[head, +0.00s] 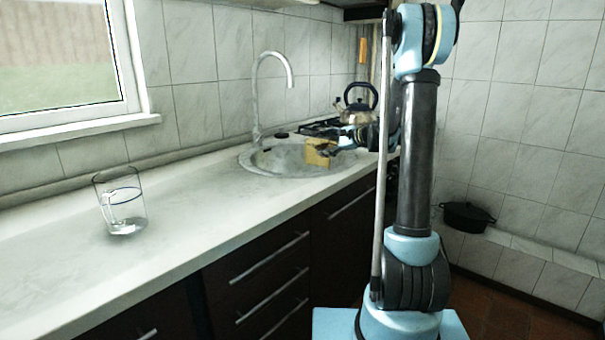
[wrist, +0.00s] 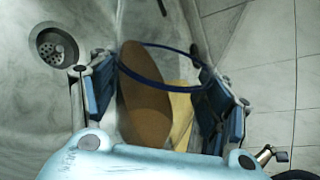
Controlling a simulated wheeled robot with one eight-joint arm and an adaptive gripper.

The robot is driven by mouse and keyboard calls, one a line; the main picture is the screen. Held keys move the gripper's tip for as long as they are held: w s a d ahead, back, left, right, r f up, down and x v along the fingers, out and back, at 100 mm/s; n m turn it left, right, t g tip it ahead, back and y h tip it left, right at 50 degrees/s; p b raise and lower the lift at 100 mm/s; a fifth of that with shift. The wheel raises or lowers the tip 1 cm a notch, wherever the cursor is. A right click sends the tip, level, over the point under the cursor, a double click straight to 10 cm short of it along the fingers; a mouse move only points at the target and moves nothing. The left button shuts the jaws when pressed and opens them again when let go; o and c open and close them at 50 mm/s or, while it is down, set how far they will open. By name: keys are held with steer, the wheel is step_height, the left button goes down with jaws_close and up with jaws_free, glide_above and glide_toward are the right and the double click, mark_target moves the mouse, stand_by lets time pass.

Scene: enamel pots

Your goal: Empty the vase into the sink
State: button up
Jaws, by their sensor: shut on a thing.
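The vase (wrist: 160,74) is a clear vessel with a dark blue rim, seen between my fingers in the wrist view. A brown surface and a yellow body show inside it, apparently its contents. My gripper (wrist: 155,88) is shut on the vase, one blue finger pad on each side. In the head view the vase's yellow part (head: 318,153) shows over the sink (head: 262,166), with my gripper (head: 333,149) at its right. The vase's exact tilt is hard to tell. The sink's drain (wrist: 57,48) shows at the upper left of the wrist view.
The curved faucet (head: 256,95) rises behind the sink. A kettle (head: 358,108) stands on the stove beyond. A black pot (head: 467,215) is at the right.

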steer(key=shift+r+n+t+h+p, duration=0.1)
steer(key=shift+n+t+h+p, duration=0.4)
steer(key=shift+n+p, duration=0.6)
stand_by(1.1)
steer(key=shift+s+a+f+n+h+p, duration=0.3)
steer(key=shift+s+a+f+n+h, duration=0.2)
steer(key=shift+f+n, duration=0.2)
stand_by(0.5)
steer(key=shift+s+a+r+n+t+h+p, duration=0.2)
steer(key=shift+r+n+t+p, duration=0.15)
steer(key=shift+r+n+p, duration=0.2)
steer(key=shift+s+a+r+n+t+h+p, duration=0.2)
steer(key=shift+r+n+t+p, duration=0.2)
steer(key=shift+r, duration=0.25)
stand_by(1.4)
